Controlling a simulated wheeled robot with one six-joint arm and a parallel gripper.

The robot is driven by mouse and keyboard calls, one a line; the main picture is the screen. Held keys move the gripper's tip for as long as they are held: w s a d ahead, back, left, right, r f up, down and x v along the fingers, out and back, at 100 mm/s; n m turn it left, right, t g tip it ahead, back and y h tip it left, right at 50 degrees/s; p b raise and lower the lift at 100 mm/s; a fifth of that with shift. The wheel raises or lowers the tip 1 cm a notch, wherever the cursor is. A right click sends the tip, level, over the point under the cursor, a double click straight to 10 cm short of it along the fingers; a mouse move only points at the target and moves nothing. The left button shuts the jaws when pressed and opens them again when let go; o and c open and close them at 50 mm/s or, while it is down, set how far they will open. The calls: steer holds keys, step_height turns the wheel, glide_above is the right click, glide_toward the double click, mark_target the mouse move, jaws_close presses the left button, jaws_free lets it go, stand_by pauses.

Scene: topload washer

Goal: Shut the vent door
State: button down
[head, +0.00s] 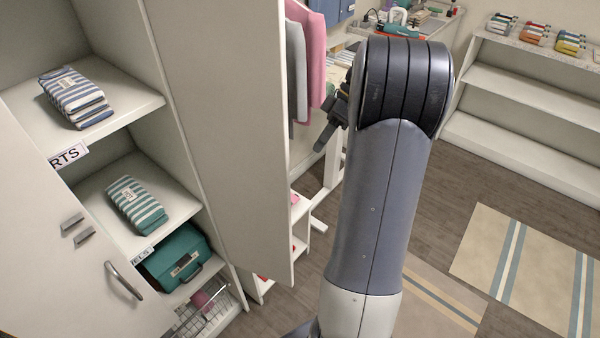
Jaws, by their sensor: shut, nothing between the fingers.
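A white door (45,255) at the lower left has a curved metal handle (124,281) and two short grey slot-like pieces that may be vents. A tall, plain cream door panel (228,130) stands open at the right side of the shelves. No label shows which of them is the vent door. My gripper (323,140) is dark, shut and empty. It shows to the right of the tall panel, apart from it in the picture, and is partly hidden behind my arm.
Open shelves hold striped folded cloths (76,97) (136,204), a teal case (182,262) and a wire basket (208,308). Pink and grey garments (308,60) hang behind the tall panel. White shelving (520,95) stands at the right. The floor around the striped rug (530,270) is clear.

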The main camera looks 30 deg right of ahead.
steer(key=s+a+f+p, duration=0.2)
steer(key=a+f, duration=0.4)
steer(key=a, duration=0.2)
steer(key=shift+s+a+f, duration=0.2)
steer(key=shift+s+f, duration=0.05)
steer(key=shift+f, duration=0.15)
steer(key=shift+s+a, duration=0.1)
